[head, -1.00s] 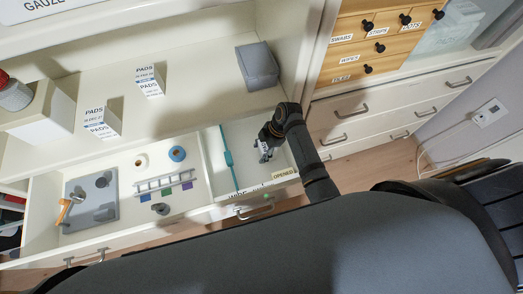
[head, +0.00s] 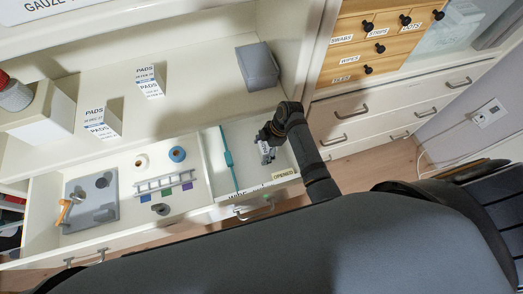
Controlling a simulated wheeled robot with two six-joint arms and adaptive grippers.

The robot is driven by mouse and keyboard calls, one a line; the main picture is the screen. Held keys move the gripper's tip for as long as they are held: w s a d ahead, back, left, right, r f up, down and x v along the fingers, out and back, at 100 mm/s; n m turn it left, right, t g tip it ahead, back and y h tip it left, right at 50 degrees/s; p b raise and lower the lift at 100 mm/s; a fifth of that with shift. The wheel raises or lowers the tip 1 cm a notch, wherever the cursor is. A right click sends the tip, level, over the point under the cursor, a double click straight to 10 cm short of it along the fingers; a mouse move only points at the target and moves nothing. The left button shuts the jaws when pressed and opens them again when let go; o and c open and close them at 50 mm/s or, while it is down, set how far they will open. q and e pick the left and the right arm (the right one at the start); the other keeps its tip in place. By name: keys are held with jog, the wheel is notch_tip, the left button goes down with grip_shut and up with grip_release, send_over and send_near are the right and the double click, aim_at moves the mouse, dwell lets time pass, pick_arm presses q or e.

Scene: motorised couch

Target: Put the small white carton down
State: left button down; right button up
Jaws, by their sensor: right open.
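My right gripper (head: 267,142) is open, low over the right compartment of the open drawer (head: 235,188), the one with the "OPENED" label (head: 283,174). A small white carton (head: 267,153) with dark print shows just at its fingertips, inside that compartment. The fingers partly hide it, and I cannot tell whether they still touch it. Two other white cartons marked "PADS" stand on the shelf above, one at the left (head: 101,122) and one further right (head: 150,82). My left gripper is not in view.
A teal divider (head: 228,158) bounds the compartment on the left. The left part of the drawer holds tape rolls (head: 177,154), a white rack (head: 165,183) and a grey tray (head: 91,199). A grey box (head: 258,66) stands on the shelf behind my right arm.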

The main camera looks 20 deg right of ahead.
jog(key=p+v, duration=0.1)
jog(key=v, duration=1)
jog(key=shift+d, duration=0.1)
